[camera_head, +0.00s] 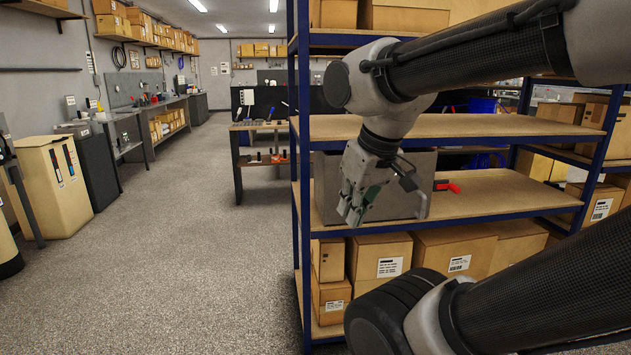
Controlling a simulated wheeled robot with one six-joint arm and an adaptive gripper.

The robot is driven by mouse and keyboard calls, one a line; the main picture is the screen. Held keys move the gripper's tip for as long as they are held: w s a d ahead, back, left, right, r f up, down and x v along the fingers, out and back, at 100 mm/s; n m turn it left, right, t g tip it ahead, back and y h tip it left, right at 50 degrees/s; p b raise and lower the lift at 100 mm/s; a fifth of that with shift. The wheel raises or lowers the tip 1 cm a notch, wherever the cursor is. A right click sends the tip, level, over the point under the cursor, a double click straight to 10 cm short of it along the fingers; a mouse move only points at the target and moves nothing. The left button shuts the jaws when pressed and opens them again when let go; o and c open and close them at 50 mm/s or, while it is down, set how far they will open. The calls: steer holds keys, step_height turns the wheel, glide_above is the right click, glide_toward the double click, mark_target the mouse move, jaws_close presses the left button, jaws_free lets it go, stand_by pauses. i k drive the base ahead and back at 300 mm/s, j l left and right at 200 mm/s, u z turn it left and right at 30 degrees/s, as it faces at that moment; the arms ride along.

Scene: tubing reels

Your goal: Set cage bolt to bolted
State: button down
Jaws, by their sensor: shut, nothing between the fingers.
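My gripper (352,216) points down in front of the middle shelf of the blue-framed rack. It is shut and empty. Behind it, a grey box (327,180) stands on that shelf, partly hidden by my gripper and wrist. A small red part with a dark end (453,187) shows just right of the grey box, at about shelf height. I cannot tell whether it is the cage bolt. I cannot make out a bolt or its position clearly. A dark bent part beside my gripper overlaps the box's front; I cannot tell whether the gripper touches the box.
Cardboard boxes (380,262) fill the shelf below, and more stand on the shelves behind at right. The rack's blue upright (301,170) is left of my gripper. My arm covers much of the right side. The grey floor (200,250) at left is clear.

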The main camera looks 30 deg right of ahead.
mark_target(452, 187)
steer(key=z, duration=1.7)
